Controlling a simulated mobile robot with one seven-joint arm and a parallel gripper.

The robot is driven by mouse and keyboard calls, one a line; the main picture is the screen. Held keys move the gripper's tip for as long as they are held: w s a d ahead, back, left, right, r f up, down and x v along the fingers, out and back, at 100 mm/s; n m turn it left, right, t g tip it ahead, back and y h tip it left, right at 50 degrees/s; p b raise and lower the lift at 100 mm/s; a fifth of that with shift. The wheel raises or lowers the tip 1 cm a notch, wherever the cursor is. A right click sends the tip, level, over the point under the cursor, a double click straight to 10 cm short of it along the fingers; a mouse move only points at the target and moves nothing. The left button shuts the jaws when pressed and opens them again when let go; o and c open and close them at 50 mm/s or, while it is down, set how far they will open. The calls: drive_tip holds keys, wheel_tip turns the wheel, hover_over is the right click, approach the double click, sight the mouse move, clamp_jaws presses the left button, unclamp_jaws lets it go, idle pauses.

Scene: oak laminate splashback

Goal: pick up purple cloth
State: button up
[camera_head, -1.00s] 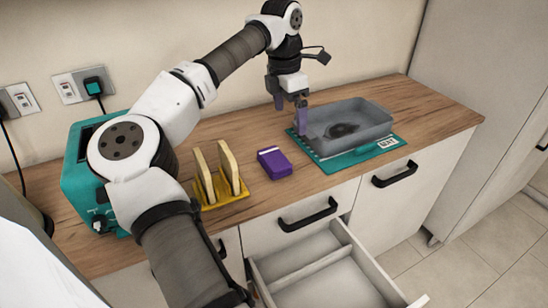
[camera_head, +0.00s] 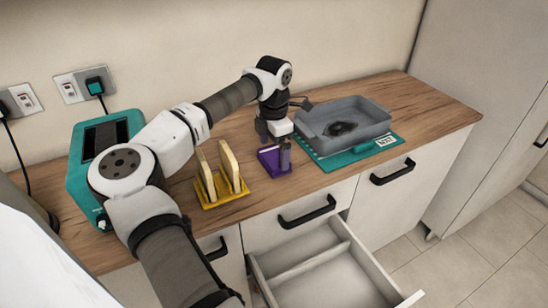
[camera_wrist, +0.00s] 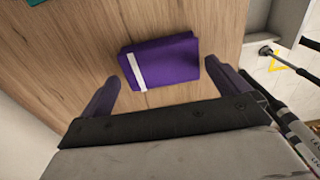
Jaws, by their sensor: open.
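The purple cloth (camera_head: 270,160) is a folded block with a white stripe, lying on the wooden counter. It shows whole in the wrist view (camera_wrist: 162,62), just beyond and between the fingertips. My gripper (camera_head: 278,148) is low over the cloth in the head view and hides part of it. In the wrist view my gripper (camera_wrist: 166,85) is open, its two purple fingers spread wide on either side of the cloth's near edge. Nothing is held between them.
A yellow rack (camera_head: 222,192) with toast slices stands left of the cloth. A grey tray (camera_head: 312,118) on a teal mat (camera_head: 345,163) is close on the right. A teal toaster (camera_head: 88,160) stands far left. An open drawer (camera_head: 270,268) juts out below the counter.

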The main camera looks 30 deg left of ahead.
sight(274, 156)
wheel_tip(274, 156, down, 3)
drive_tip(key=shift+r, duration=0.15)
drive_tip(key=c, duration=0.7)
wheel_tip(274, 156, up, 20)
drive_tip(key=b, duration=0.2)
idle(0.3)
drive_tip(key=o, duration=0.3)
drive_tip(key=shift+d, duration=0.1)
drive_tip(key=shift+c, duration=1.1)
